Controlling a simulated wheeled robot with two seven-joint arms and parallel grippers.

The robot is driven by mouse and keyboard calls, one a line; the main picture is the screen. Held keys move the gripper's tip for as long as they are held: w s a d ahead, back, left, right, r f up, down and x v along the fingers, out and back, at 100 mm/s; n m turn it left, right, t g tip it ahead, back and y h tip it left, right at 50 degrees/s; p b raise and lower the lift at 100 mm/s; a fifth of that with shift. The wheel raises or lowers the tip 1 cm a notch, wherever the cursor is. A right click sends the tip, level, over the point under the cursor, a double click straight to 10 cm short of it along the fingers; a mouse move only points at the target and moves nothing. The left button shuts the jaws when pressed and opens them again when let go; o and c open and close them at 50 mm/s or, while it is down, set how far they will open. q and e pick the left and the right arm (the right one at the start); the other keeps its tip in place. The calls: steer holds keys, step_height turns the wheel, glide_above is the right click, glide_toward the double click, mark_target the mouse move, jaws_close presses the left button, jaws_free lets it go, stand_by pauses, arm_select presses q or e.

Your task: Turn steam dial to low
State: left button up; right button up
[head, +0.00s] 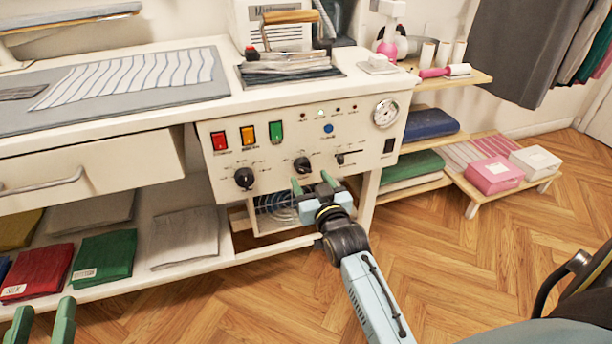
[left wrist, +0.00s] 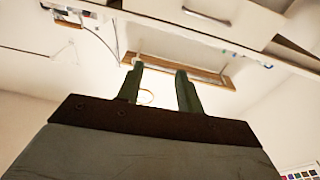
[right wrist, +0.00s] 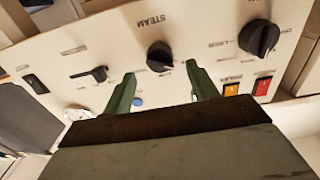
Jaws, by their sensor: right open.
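The steam dial (head: 302,164) is a black round knob on the white control panel (head: 350,125). In the right wrist view the dial (right wrist: 160,57) sits beside the printed word STEAM, which appears upside down. My right gripper (head: 312,183) is open just in front of and below the dial. In the right wrist view its fingertips (right wrist: 161,72) flank the dial with a gap on each side, and contact cannot be seen. My left gripper (head: 44,308) is open and empty at the lower left, away from the panel; it also shows in the left wrist view (left wrist: 160,69).
A second black dial (head: 244,178) is left of the steam dial. A slider (head: 347,157), a black switch (head: 389,146), a gauge (head: 386,112) and red (head: 219,141), orange (head: 248,136) and green (head: 276,131) switches share the panel. Floor in front is clear.

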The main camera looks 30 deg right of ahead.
mark_target(305, 171)
steer(key=b+x, duration=0.1)
steer(key=x, duration=0.1)
steer(key=shift+w+f, duration=0.1)
steer(key=shift+w, duration=0.25)
arm_select(q)
steer(key=shift+s+d+r+t+h, duration=0.1)
steer(key=shift+s+r+t+h, duration=0.15)
steer(key=shift+r+t, duration=0.55)
steer(key=shift+s+r+t+h, duration=0.15)
steer(key=shift+s+r+t, duration=0.3)
steer(key=shift+r, duration=0.5)
steer(key=shift+s+d+r+t+h, duration=0.1)
steer(key=shift+s+r+t+h, duration=0.1)
steer(key=shift+r+t, duration=0.65)
arm_select(e)
steer(key=shift+w+d, duration=0.25)
steer(key=shift+w, duration=0.45)
steer(key=c, duration=1)
